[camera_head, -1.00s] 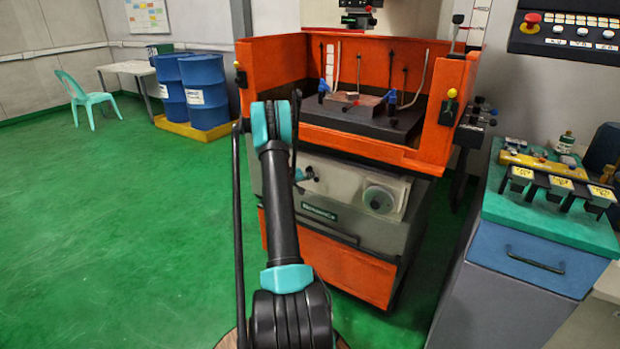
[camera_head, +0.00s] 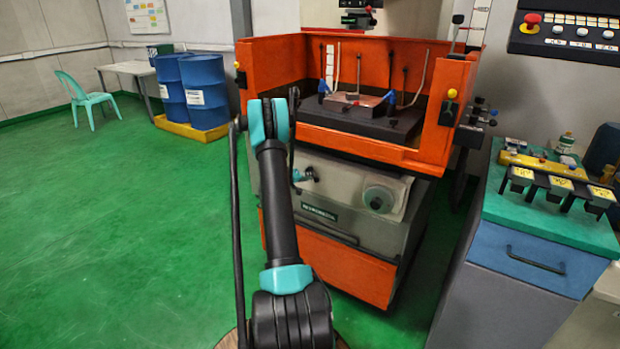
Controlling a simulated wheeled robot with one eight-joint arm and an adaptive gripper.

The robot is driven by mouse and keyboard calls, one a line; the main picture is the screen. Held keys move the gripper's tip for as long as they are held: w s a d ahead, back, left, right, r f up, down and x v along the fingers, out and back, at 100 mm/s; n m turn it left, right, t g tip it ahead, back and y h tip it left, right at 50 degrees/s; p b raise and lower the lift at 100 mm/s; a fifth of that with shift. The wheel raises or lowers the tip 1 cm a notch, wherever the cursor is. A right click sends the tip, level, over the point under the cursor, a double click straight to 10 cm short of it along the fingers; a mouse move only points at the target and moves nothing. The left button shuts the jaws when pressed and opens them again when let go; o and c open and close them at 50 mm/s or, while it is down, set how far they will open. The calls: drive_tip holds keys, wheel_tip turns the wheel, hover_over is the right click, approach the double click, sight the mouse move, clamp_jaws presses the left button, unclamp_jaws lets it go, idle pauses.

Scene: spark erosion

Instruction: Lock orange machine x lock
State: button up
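The orange machine (camera_head: 345,262) stands in front of me, with an open-fronted orange tank on a grey and orange base. I cannot pick out the x lock for certain. My arm rises in front of the machine's left side and covers part of it. A small teal and black part (camera_head: 305,174) shows just right of my arm, in front of the grey base. It appears to be the end of my arm with my gripper, mostly hidden. Its fingers and any contact cannot be made out.
Inside the tank is a dark worktable (camera_head: 365,122) with blue-handled fittings. At right, a cabinet with a green top (camera_head: 550,225) holds yellow-labelled black holders (camera_head: 562,186). A control panel (camera_head: 570,30) is above. Blue drums (camera_head: 204,92) stand at back left.

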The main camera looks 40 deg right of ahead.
drive_tip(key=v, duration=1)
drive_tip(key=shift+a, duration=0.2)
drive_tip(key=shift+s+a+r, duration=0.1)
drive_tip(key=shift+r, duration=0.1)
drive_tip(key=s+a+r+n+y, duration=0.1)
drive_tip(key=s+a+r+y, duration=0.25)
drive_tip(key=s+a, duration=0.4)
drive_tip(key=s+a+r+n+y, duration=0.1)
drive_tip(key=s+a+r+y, duration=0.3)
drive_tip(key=a, duration=0.7)
drive_tip(key=s+a+f+n+y, duration=0.2)
drive_tip(key=s+a+y, duration=0.4)
drive_tip(key=s+a, duration=1.5)
drive_tip(key=s+f, duration=0.1)
drive_tip(key=s, duration=0.3)
drive_tip(key=shift+a+n+t, duration=0.3)
drive_tip(key=shift+a+n, duration=0.05)
drive_tip(key=shift+n, duration=0.05)
